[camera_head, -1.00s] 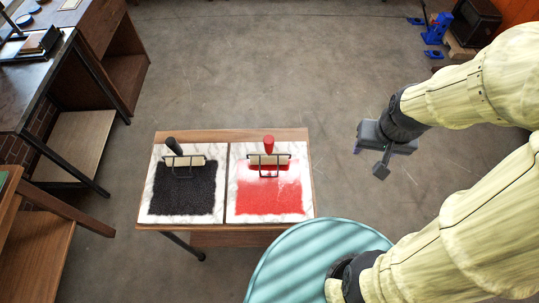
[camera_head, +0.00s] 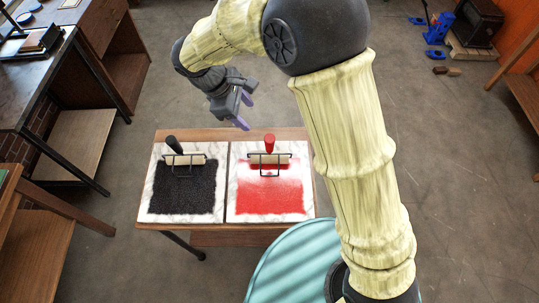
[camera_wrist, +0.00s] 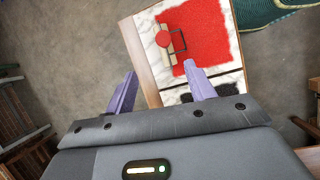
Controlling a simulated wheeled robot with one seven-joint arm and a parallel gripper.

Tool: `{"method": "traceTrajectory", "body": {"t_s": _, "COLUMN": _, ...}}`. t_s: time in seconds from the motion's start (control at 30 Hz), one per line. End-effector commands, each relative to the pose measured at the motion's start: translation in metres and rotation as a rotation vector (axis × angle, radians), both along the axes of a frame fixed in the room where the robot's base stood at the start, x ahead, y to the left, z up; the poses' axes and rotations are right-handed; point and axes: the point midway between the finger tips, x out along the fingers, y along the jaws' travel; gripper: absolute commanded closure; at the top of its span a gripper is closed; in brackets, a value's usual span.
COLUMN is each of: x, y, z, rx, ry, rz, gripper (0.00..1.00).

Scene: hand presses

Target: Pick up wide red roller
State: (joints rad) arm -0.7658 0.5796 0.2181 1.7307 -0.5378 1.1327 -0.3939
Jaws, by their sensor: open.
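The wide red roller (camera_head: 269,145) has a red handle, a pale roller and a dark wire frame. It rests at the far edge of the red ink slab (camera_head: 270,205) on a small wooden table. In the wrist view the roller (camera_wrist: 163,40) shows its red handle end toward the camera, beyond the fingers. My gripper (camera_head: 247,111) is open and empty, above and beyond the table's far edge, a little left of the red handle. In the wrist view the purple fingers of my gripper (camera_wrist: 160,85) are spread apart, with the table edge between them.
A black-handled roller (camera_head: 173,146) rests on the black ink slab (camera_head: 182,195), left of the red one. Wooden benches (camera_head: 90,140) stand at the left. A blue press (camera_head: 437,28) stands at the far right. The floor beyond the table is clear.

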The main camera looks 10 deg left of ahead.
Motion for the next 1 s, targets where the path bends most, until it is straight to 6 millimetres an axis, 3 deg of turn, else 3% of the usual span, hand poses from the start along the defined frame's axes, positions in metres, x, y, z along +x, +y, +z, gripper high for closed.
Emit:
{"method": "traceTrajectory", "body": {"t_s": 0.33, "x": 0.002, "y": -0.006, "z": -0.010, "rx": -0.002, "ry": 0.003, "rz": -0.006, "gripper": 0.45}}
{"method": "traceTrajectory", "body": {"t_s": 1.0, "x": 0.019, "y": -0.046, "z": -0.108, "rx": 0.002, "ry": 0.002, "rz": -0.007, "gripper": 0.45}}
